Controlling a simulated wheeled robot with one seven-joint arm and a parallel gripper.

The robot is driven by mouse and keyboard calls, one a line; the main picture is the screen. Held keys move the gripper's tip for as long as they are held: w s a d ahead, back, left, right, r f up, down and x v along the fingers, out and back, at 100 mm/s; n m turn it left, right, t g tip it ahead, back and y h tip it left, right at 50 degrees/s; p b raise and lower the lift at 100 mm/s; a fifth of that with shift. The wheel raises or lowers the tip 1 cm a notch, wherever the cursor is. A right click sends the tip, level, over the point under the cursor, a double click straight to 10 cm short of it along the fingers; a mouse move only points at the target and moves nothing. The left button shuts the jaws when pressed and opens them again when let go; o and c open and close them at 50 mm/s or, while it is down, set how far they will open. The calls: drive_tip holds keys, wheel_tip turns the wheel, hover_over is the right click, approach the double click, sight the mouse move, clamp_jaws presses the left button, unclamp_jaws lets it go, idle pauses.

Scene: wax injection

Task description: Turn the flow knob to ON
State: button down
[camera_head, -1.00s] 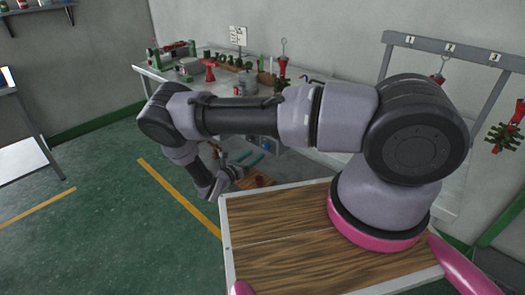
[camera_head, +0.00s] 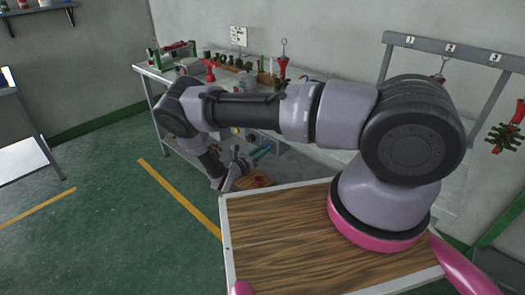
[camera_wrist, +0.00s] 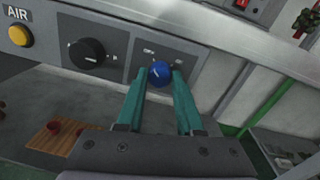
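A round blue knob (camera_wrist: 160,73) with a white mark sits on the grey panel in the wrist view. Small lettering shows beside it, too small to read fully. I take it as the flow knob. My gripper (camera_wrist: 159,80) has its teal fingers apart, one on each side of the knob at the tips. I cannot tell whether they touch it. In the head view my gripper (camera_head: 262,151) reaches the panel under the bench, and the knob is not clear there.
A large black knob (camera_wrist: 87,53) and a yellow button (camera_wrist: 19,35) under an AIR label are left of the blue knob. A wooden board (camera_wrist: 58,138) with red pieces lies below left. A red switch (camera_wrist: 241,4) is at upper right. The workbench (camera_head: 150,74) stands above.

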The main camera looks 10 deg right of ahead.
drive_tip(key=shift+m, duration=0.4)
drive_tip(key=m+h, duration=0.1)
drive_tip(key=m, duration=1.6)
drive_tip(key=shift+f, duration=0.1)
drive_tip(key=shift+m, duration=0.5)
drive_tip(key=c, duration=0.5)
unclamp_jaws()
drive_tip(key=shift+c, duration=0.2)
drive_tip(key=v, duration=1)
drive_tip(key=shift+a, duration=0.45)
